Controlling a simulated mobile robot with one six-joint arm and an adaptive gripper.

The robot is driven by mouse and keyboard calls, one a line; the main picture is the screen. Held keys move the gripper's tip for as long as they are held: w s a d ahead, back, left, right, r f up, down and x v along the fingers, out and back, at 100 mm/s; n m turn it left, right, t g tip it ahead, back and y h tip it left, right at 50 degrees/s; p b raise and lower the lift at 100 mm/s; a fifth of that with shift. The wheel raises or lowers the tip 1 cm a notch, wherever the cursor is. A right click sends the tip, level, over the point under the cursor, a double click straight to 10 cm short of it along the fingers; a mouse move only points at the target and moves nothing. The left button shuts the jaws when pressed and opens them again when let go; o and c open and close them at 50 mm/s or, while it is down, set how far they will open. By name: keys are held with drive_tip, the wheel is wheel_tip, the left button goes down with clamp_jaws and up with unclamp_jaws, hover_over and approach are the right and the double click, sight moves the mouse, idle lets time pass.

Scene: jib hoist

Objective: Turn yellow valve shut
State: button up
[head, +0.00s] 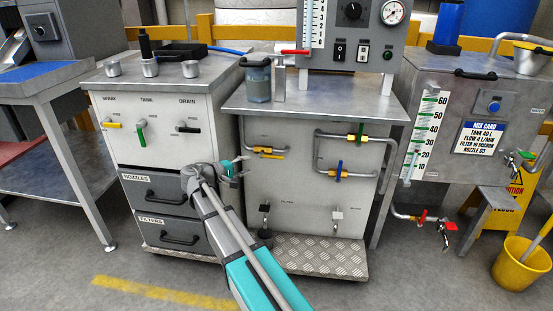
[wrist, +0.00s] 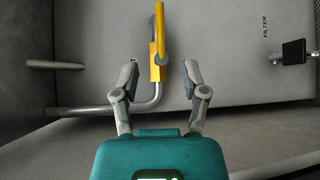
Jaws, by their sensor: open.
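The yellow valve (head: 268,152) sits on a bent grey pipe at the left of the hoist cabinet's front panel. In the wrist view the yellow valve (wrist: 159,40) has a long yellow lever, which lies roughly in line with the pipe section at its body. My gripper (head: 238,166) is left of and slightly below the valve in the head view. In the wrist view my gripper (wrist: 160,76) is open and empty. Its fingertips appear on either side of the valve body and pipe, with gaps on both sides; the lever extends beyond them.
A blue-handled valve (head: 339,170) and a green-handled valve (head: 357,138) are on pipes to the right. Below are small taps, one with a dark handle (wrist: 294,52) near the FILTER label. A white drawer cabinet (head: 160,160) stands close on the left.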

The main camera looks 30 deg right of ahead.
sight(275, 158)
drive_tip(key=b+x, duration=0.2)
drive_tip(key=x, duration=1.1)
drive_tip(key=shift+w+d, duration=0.15)
drive_tip(key=shift+d, duration=0.15)
clamp_jaws()
drive_tip(key=shift+a, duration=0.1)
